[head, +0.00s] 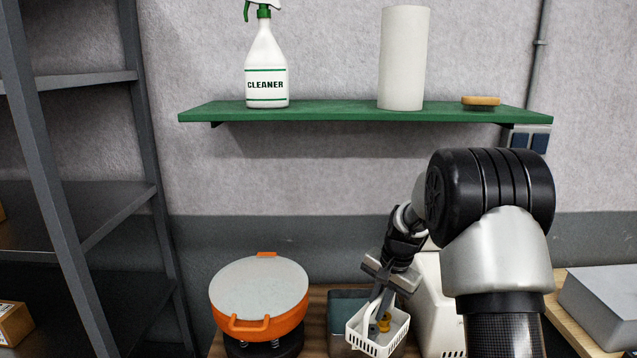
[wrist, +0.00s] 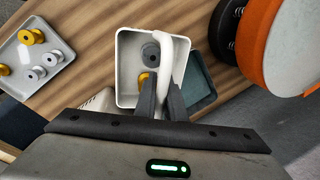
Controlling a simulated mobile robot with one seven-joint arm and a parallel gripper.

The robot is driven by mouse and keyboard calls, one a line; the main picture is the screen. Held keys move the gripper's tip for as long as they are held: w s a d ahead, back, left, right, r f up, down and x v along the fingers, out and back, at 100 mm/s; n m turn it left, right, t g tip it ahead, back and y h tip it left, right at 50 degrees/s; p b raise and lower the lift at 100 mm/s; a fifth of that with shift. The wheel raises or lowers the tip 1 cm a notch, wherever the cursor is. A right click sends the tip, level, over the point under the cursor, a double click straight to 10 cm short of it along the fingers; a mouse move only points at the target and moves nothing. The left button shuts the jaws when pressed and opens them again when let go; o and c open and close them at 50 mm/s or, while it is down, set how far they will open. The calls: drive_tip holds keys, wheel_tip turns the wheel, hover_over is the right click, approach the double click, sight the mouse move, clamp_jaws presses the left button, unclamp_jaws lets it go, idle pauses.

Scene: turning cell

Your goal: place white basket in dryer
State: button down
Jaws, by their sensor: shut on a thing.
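The white basket (head: 364,343) has slotted walls and hangs from my gripper (head: 380,300) in the head view. In the wrist view the basket (wrist: 124,68) is seen from above, and my gripper (wrist: 163,97) is shut on its white arched handle (wrist: 167,50). A grey spool-shaped part (wrist: 151,52) and a gold part (wrist: 143,78) lie inside it. The basket is over or beside a teal-lined bin (head: 346,300); I cannot tell its height above it. Nothing is labelled as the dryer. A white housing (head: 432,300) stands partly hidden behind my arm.
An orange bowl with a grey lid (head: 258,288) stands left on a black base. A tray (wrist: 62,44) of gold and silver spools shows in the wrist view. A green shelf (head: 330,113) holds a cleaner bottle (head: 266,70), paper roll (head: 403,60) and brush (head: 480,101). A dark rack stands left.

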drive_tip(key=s+f+n+g, duration=0.1)
drive_tip(key=s+f+n, duration=0.1)
drive_tip(key=s+n, duration=0.6)
drive_tip(key=s, duration=0.7)
drive_tip(key=shift+s+a+y, duration=0.15)
drive_tip(key=shift+a+y, duration=0.15)
drive_tip(key=d+f+b, duration=0.1)
drive_tip(key=f+b, duration=0.2)
drive_tip(key=f, duration=0.1)
drive_tip(key=d+f+b, duration=0.1)
drive_tip(key=f+b, duration=0.2)
drive_tip(key=f, duration=0.1)
drive_tip(key=d+f+b, duration=0.1)
drive_tip(key=f+b, duration=0.2)
drive_tip(key=shift+d+f+b, duration=0.3)
drive_tip(key=shift+d+f, duration=0.1)
